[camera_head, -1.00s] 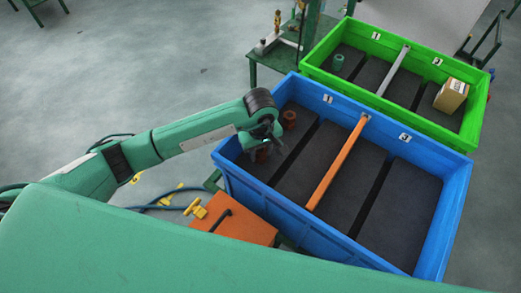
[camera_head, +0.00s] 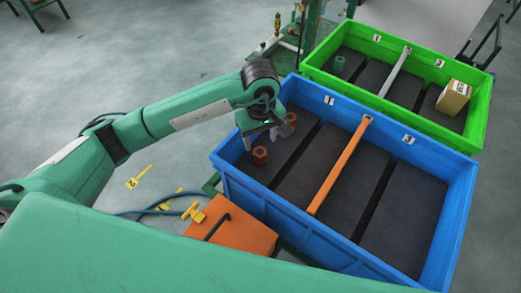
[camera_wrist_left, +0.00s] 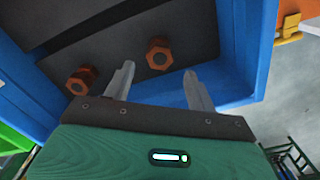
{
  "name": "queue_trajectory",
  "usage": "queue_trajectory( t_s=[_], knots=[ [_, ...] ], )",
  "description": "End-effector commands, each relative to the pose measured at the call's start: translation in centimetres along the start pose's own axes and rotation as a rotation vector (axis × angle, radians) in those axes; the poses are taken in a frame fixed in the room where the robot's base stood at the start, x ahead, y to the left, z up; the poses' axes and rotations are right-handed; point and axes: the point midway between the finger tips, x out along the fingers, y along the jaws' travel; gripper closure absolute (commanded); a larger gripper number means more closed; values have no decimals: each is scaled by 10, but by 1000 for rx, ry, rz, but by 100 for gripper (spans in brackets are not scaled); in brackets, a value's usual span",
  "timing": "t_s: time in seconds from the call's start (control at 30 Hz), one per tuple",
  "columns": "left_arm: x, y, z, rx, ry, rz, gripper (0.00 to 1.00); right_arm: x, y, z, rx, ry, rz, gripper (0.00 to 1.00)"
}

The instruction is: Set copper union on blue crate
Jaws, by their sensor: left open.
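Two copper unions stand in the blue crate (camera_head: 250,198), on the dark floor left of its orange divider. The nearer copper union (camera_head: 260,156) stands just below my left gripper (camera_head: 261,141). The farther copper union (camera_head: 290,118) is partly behind the gripper. In the left wrist view, one copper union (camera_wrist_left: 158,54) lies beyond the gap between the open fingers (camera_wrist_left: 160,72), apart from both. The other copper union (camera_wrist_left: 82,80) is left of the fingers. My left gripper is open and empty. My right gripper is not in view.
An orange divider (camera_head: 340,165) splits the blue crate; its right half is empty. Behind it, a green crate (camera_head: 325,78) holds a teal fitting (camera_head: 339,63) and a cardboard box (camera_head: 453,97). An orange box with a yellow valve (camera_head: 232,233) stands before the blue crate.

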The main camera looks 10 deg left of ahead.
Motion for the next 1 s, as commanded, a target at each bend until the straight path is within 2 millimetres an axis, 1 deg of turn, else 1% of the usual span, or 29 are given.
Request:
queue_trajectory(
  t_s=[0.03,0.2,0.33,0.5,1.0],
  knots=[
    [-8,1,-1,2,3,4,43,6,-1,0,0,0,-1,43],
    [-31,0,-1,1,1,2,43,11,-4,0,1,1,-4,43],
    [-40,0,0,0,0,1,43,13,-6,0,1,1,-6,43],
    [-44,0,0,0,-1,0,43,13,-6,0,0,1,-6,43],
    [-43,0,0,0,-1,0,43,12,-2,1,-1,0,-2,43]
  ],
)
